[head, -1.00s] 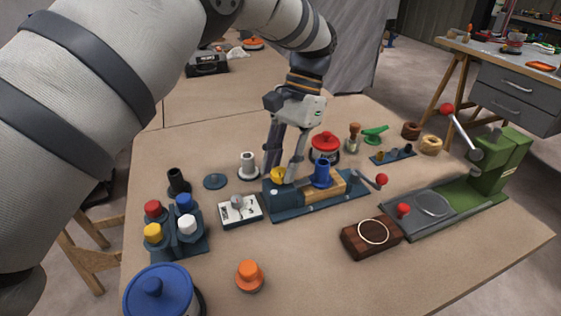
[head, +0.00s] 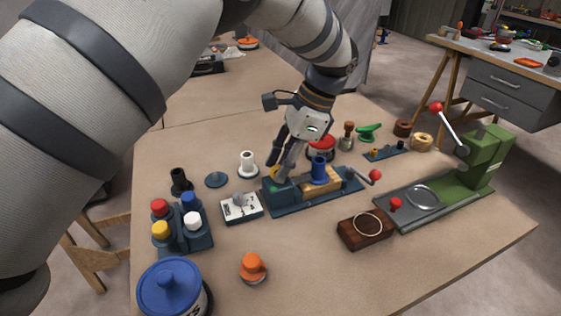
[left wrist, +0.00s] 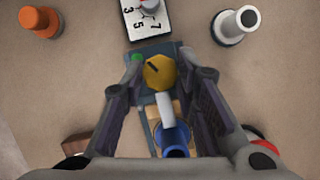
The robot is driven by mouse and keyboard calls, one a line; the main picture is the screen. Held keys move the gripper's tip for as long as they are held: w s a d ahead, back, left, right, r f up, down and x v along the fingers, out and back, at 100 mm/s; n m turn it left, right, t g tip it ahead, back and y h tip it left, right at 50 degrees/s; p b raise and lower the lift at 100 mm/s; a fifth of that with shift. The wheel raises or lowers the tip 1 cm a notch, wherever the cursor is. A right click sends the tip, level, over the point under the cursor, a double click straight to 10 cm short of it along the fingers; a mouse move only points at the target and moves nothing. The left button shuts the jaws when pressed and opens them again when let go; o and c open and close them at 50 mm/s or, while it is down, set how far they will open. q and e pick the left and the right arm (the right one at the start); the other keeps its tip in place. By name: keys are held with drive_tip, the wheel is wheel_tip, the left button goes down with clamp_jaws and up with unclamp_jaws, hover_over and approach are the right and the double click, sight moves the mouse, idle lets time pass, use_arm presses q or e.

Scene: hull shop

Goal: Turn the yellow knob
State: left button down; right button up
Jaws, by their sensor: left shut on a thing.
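The yellow knob (left wrist: 160,72) sits on one end of a dark blue fixture (head: 326,200), with a dark slanted mark on its top. It is mostly hidden behind my fingers in the head view (head: 275,172). My left gripper (head: 281,170) reaches down from above with its fingers on both sides of the knob, shut on it. The left wrist view shows the knob between the fingertips (left wrist: 161,68). My right gripper is not in view.
Beside the knob are a green button (left wrist: 137,57), a blue cylinder (head: 319,170) and a red-ball crank (head: 375,177). A numbered dial box (head: 241,208) stands left of the fixture. A green press (head: 486,160) stands at the right.

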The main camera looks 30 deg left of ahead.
use_arm(q)
drive_tip(key=shift+f+m, duration=0.1)
drive_tip(key=shift+m, duration=0.2)
drive_tip(key=c, duration=1.3)
unclamp_jaws()
drive_tip(key=v, duration=1.2)
drive_tip(key=shift+s, duration=0.15)
